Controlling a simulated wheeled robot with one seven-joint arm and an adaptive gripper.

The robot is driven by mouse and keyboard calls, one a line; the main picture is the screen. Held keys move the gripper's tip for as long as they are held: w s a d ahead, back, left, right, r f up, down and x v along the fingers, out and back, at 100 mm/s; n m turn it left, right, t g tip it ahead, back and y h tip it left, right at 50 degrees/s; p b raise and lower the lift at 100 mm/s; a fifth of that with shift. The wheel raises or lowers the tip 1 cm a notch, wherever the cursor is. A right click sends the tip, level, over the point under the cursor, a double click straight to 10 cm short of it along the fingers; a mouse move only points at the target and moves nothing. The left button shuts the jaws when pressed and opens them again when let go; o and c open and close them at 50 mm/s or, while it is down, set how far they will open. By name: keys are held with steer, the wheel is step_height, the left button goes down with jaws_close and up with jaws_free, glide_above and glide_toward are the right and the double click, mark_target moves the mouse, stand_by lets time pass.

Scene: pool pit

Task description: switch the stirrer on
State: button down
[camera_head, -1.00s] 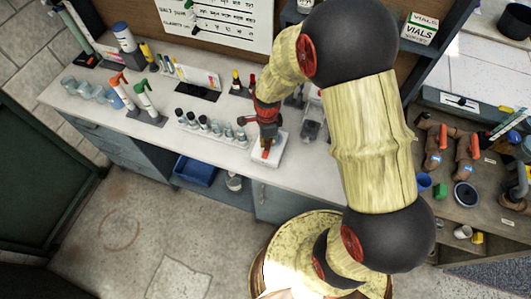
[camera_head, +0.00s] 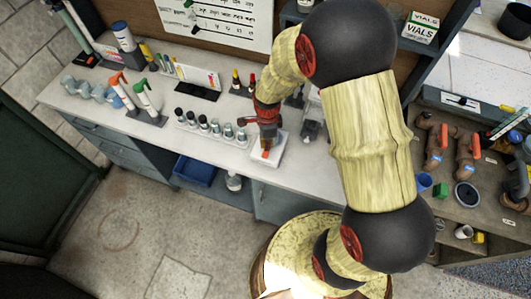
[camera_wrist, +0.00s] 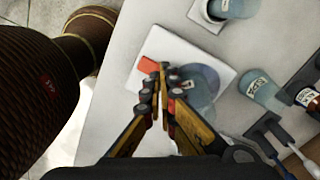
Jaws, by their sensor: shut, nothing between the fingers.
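The stirrer is a flat white square unit (camera_head: 276,158) near the front edge of the bench. An orange-red piece (camera_head: 266,155), apparently its switch, sits on its front part; its on or off position cannot be told. In the wrist view the white stirrer (camera_wrist: 136,84) lies beneath my fingers, with the orange-red piece (camera_wrist: 149,64) just left of the fingertips. A bluish round glass vessel (camera_wrist: 203,80) stands on the plate to the right, partly hidden by a finger. My gripper (camera_wrist: 163,72) is shut and empty over the stirrer; contact with the orange-red piece cannot be told.
A rack of dark-capped bottles (camera_head: 203,126) stands left of the stirrer. In the wrist view a labelled jar (camera_wrist: 260,91) and a brown vial (camera_wrist: 307,97) are to the right. A blue bin (camera_head: 195,171) is below the bench. The bench front is clear.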

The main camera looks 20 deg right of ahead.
steer(key=shift+f+b, duration=0.45)
steer(key=shift+f, duration=0.3)
stand_by(0.3)
steer(key=shift+r+p, duration=2.45)
steer(key=shift+r, duration=1.1)
